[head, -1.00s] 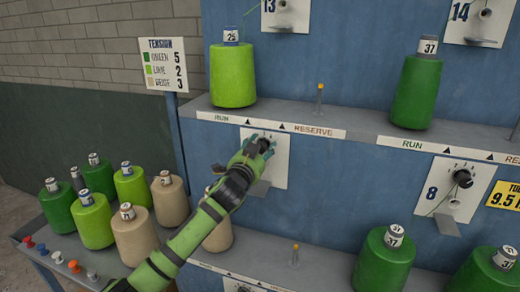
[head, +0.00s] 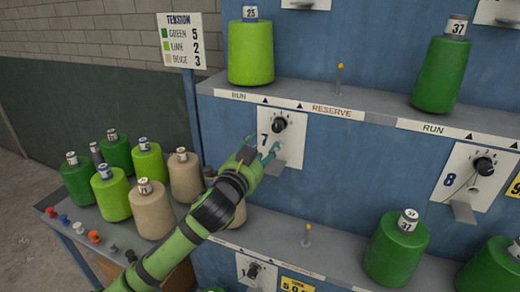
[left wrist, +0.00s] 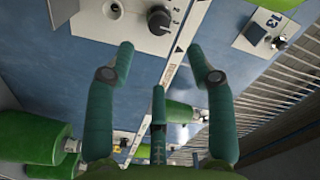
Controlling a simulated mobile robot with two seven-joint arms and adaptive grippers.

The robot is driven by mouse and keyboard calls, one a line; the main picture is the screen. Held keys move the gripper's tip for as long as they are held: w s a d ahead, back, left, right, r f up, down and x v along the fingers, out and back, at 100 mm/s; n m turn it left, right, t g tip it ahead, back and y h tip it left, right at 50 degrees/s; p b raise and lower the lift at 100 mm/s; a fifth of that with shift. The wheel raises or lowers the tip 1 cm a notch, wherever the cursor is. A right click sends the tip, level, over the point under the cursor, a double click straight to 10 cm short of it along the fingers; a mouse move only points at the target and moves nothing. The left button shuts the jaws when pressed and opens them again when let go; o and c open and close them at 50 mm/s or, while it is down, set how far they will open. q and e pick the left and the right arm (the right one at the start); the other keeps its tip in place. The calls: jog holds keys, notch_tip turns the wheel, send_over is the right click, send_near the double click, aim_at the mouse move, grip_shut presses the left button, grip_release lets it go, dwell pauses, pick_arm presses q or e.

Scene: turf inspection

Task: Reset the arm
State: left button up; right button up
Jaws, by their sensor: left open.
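My left gripper (head: 263,147) is open and empty in front of the white plate (head: 291,153) marked 7, just below and left of its dark dial knob (head: 279,124). The knob is uncovered, and the fingers look apart from it. In the left wrist view my spread green fingers (left wrist: 160,52) show, with a dial knob (left wrist: 159,20) on a white plate beyond them. My left arm comes up from the lower left over the spool bench. My right gripper is not in view.
A bench (head: 82,222) at the left holds several green, lime and beige spools and small coloured pegs. A lime spool (head: 250,54) stands on the shelf (head: 300,92) above. Plate 8 (head: 470,180) is at the right. A tension sign (head: 183,40) stands at the back left.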

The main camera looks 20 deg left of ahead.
pick_arm(q)
jog(key=shift+s+f, duration=0.1)
dwell(0.4)
jog(key=s+d+f+n+g, duration=0.1)
jog(key=s+f+n+g, duration=0.15)
jog(key=s+f, duration=0.5)
jog(key=s+f+n+g, duration=0.2)
jog(key=s+f+g, duration=0.25)
jog(key=f, duration=0.65)
jog(key=s+f+n+g, duration=0.15)
jog(key=s+f, duration=0.25)
jog(key=s, duration=0.4)
jog(key=s+d+f+g, duration=0.1)
jog(key=s+f+g, duration=0.25)
jog(key=s, duration=0.35)
jog(key=s+f+n+g, duration=0.1)
jog(key=s+f+g, duration=0.1)
jog(key=s+f, duration=0.45)
jog(key=s+f+g+b, duration=0.2)
jog(key=s+f+b, duration=0.15)
jog(key=f, duration=2.15)
jog(key=s+a+f+g, duration=0.1)
jog(key=s+a+f, duration=0.1)
jog(key=s+f, duration=1.3)
jog(key=shift+s+a+y+b, duration=0.3)
jog(key=shift+s+a+b, duration=0.1)
jog(key=shift+s+b, duration=0.1)
